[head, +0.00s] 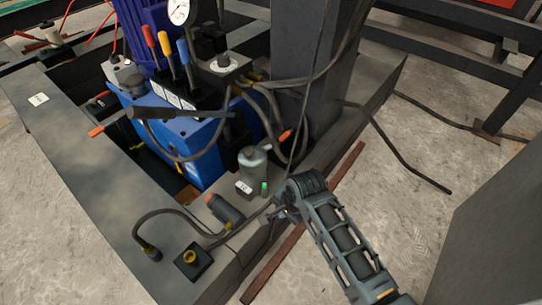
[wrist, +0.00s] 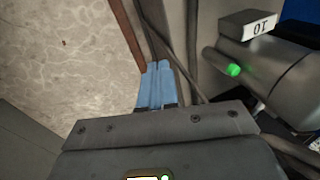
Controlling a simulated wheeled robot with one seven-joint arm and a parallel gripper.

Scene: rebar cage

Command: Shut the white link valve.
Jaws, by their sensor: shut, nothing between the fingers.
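I cannot tell for sure which part is the white link valve. A pale grey cylinder (head: 252,168) stands on the dark beam, with a white label block (head: 244,187) and a green-tipped stub (head: 264,187) at its foot. In the wrist view the cylinder (wrist: 290,85) is at the right, with its label block (wrist: 248,24) and green tip (wrist: 233,70). My gripper (head: 280,213) is just below and right of it in the head view, apart from it. In the wrist view its blue fingers (wrist: 156,85) are together and empty.
A blue pump unit (head: 205,145) with red, orange and blue levers (head: 168,50) and a gauge (head: 179,11) stands behind. Hoses (head: 300,80) run near a dark column (head: 305,60). A black socket (head: 192,260) sits on the front beam.

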